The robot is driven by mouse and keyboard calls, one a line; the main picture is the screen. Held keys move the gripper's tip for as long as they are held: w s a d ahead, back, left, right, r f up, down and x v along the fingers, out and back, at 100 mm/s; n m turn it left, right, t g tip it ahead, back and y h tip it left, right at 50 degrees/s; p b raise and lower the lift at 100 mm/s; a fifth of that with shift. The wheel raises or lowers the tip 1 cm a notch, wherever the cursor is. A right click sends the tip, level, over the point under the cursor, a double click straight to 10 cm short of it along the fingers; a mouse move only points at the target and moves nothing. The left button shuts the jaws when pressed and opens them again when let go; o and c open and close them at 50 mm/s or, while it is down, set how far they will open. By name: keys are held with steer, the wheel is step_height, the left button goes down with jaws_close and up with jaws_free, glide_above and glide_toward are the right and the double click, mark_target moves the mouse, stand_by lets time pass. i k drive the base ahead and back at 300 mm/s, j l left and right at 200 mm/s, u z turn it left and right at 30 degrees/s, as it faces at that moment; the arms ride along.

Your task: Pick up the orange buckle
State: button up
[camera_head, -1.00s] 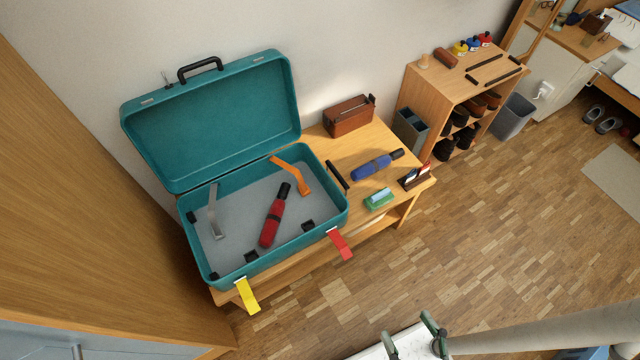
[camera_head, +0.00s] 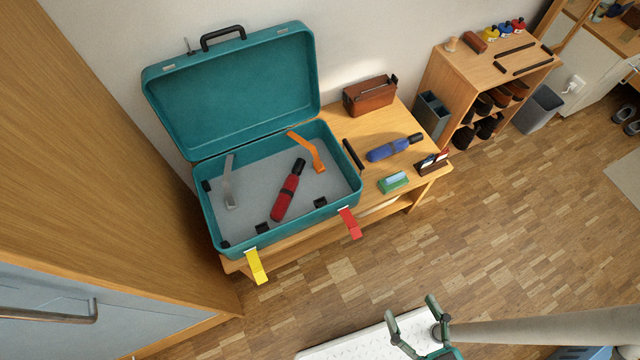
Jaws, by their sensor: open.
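The orange buckle (camera_head: 317,160) is a bent strap-like piece inside the open teal suitcase (camera_head: 206,226). It lies near the case's back right corner, its upper end reaching up toward the back wall. My gripper (camera_head: 411,306) is at the bottom of the picture, with its two fingers spread apart and nothing between them. It is well away from the suitcase, toward the front right. Nothing hides the buckle from this view.
A red umbrella (camera_head: 288,191) and a grey strap (camera_head: 229,184) share the suitcase. Its lid (camera_head: 236,90) stands open against the wall. A blue umbrella (camera_head: 389,150), brown box (camera_head: 370,95) and green item (camera_head: 393,181) lie on the bench. Floor before the bench is clear.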

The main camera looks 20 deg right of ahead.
mark_target(322, 169)
steer(key=k+l+u, duration=0.1)
steer(key=l+u, duration=0.15)
steer(key=k+l+u, duration=0.25)
steer(key=l, duration=0.2)
steer(key=k+l+u, duration=0.1)
steer(key=l+u, duration=0.2)
